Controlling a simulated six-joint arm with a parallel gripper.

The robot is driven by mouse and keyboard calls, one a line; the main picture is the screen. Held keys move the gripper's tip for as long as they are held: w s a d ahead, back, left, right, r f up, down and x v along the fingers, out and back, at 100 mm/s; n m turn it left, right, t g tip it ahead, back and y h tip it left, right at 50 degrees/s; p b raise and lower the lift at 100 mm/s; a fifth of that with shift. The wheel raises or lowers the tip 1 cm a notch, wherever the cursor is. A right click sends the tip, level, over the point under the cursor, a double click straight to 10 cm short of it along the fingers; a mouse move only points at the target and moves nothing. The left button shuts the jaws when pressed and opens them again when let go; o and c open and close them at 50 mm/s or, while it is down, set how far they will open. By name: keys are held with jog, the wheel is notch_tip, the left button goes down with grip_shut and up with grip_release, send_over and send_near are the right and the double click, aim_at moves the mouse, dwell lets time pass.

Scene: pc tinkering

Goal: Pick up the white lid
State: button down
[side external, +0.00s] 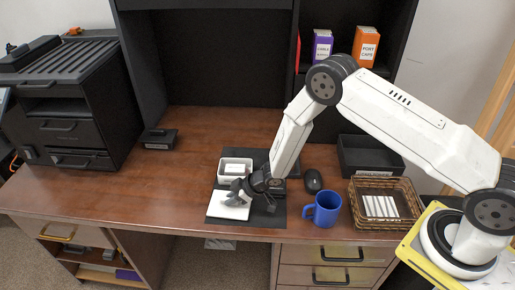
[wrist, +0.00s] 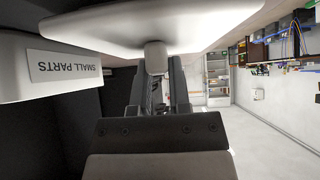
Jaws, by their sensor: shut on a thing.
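The white lid (side external: 226,211) is a flat square plate at the front left of the dark mat (side external: 264,216) on the desk. In the wrist view the lid (wrist: 205,32) spans the top, with its knob (wrist: 156,57) between my fingers. My gripper (side external: 239,193) is shut on that knob, and the fingers also show in the wrist view (wrist: 156,80). I cannot tell whether the lid touches the mat. An open white box (side external: 221,177) stands just behind the lid; in the wrist view its wall (wrist: 30,75) carries a "SMALL PARTS" label.
A blue mug (side external: 325,209) and a black mouse (side external: 313,181) stand right of the mat. A wicker basket (side external: 384,222) and a black tray (side external: 365,150) lie farther right. A small black box (side external: 159,139) and printer (side external: 70,105) are at left. The desk's left middle is clear.

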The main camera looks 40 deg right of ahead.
jog(key=shift+r, duration=0.2)
jog(key=shift+r, duration=0.9)
jog(key=s+d+r, duration=0.3)
jog(key=s+r, duration=0.7)
jog(key=s, duration=0.3)
jog(key=shift+s+r, duration=0.35)
jog(key=shift+r, duration=0.05)
jog(key=w+d, duration=0.3)
jog(key=w, duration=0.8)
jog(key=w+d+r+n, duration=0.1)
jog(key=w+d, duration=0.2)
jog(key=w, duration=0.9)
jog(key=shift+d+r+y, duration=0.15)
jog(key=shift+d+y, duration=0.1)
jog(key=shift+y, duration=0.05)
